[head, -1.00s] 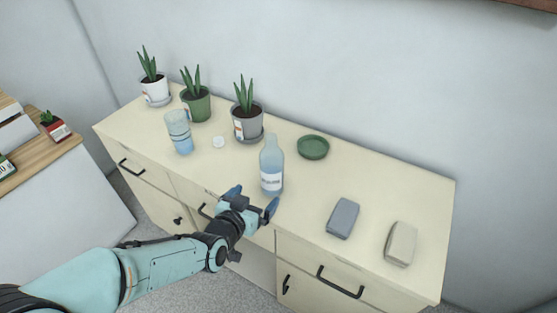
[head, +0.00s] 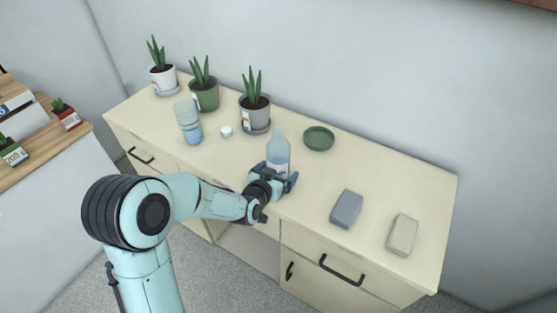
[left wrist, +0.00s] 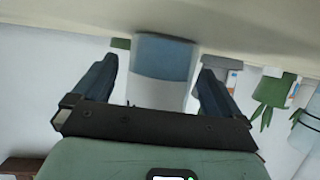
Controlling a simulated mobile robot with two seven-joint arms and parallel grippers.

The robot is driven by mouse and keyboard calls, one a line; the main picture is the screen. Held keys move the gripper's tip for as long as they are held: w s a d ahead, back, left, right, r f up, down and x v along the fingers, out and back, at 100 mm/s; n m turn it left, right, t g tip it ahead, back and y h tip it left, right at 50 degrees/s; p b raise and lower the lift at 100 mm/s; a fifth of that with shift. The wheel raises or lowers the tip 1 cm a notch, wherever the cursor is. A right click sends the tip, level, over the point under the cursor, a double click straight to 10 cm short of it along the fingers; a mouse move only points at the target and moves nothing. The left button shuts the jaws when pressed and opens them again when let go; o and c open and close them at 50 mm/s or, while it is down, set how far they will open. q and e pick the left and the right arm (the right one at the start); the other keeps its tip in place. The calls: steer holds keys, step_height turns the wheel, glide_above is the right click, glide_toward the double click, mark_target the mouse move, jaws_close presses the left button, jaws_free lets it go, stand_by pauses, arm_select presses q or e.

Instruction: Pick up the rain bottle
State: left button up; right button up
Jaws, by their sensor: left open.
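The rain bottle (head: 279,148) is a pale blue bottle with a white label, standing upright near the front edge of the cream cabinet top. My left gripper (head: 277,178) is at its lower part, with a finger on each side. In the left wrist view the bottle (left wrist: 163,72) appears upside down between the two open fingers of my left gripper (left wrist: 157,88), with a visible gap on both sides. The bottle's lower front is partly hidden by the gripper in the head view. My right gripper is not in view.
On the cabinet top (head: 370,182) stand a blue glass (head: 188,122), a white cap-like item (head: 226,131), potted plants (head: 255,112), a green dish (head: 318,138), a blue-grey block (head: 346,208) and a beige block (head: 402,235).

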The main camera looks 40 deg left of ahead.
mark_target(276, 140)
arm_select(q)
steer(key=shift+w+a+f, duration=0.2)
steer(key=shift+w, duration=0.45)
steer(key=c, duration=1.2)
steer(key=shift+o, duration=0.2)
step_height(276, 140, up, 14)
steer(key=p, duration=0.2)
steer(key=shift+f+p, duration=0.25)
steer(key=shift+p, duration=0.15)
step_height(276, 140, up, 7)
steer(key=p, duration=0.2)
steer(key=shift+f+p, duration=0.2)
steer(key=shift+p, duration=0.2)
